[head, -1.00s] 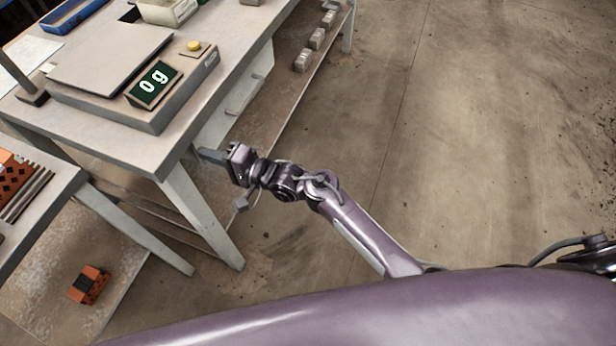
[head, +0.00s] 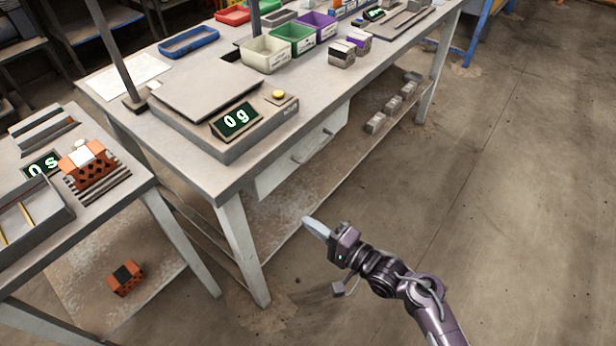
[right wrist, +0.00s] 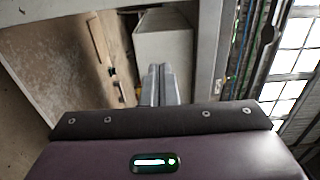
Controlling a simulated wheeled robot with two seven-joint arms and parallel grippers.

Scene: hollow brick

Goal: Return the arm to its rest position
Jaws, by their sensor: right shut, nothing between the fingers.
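My right arm comes in from the lower right of the head view. Its gripper (head: 316,228) is shut and empty, held over the floor in front of the bench. Its closed fingers (right wrist: 160,84) also show side by side in the right wrist view, pointing at the bench's underside and drawer. A hollow orange brick (head: 88,165) sits on the ribbed rack of the left table. My left gripper is not in view.
The workbench (head: 190,190) carries a scale (head: 228,125) reading 0 g and several coloured bins (head: 292,38). An orange-and-black brick (head: 125,278) lies on the left table's lower shelf. Grey blocks (head: 376,122) sit on the bench's lower shelf. Floor at right is clear.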

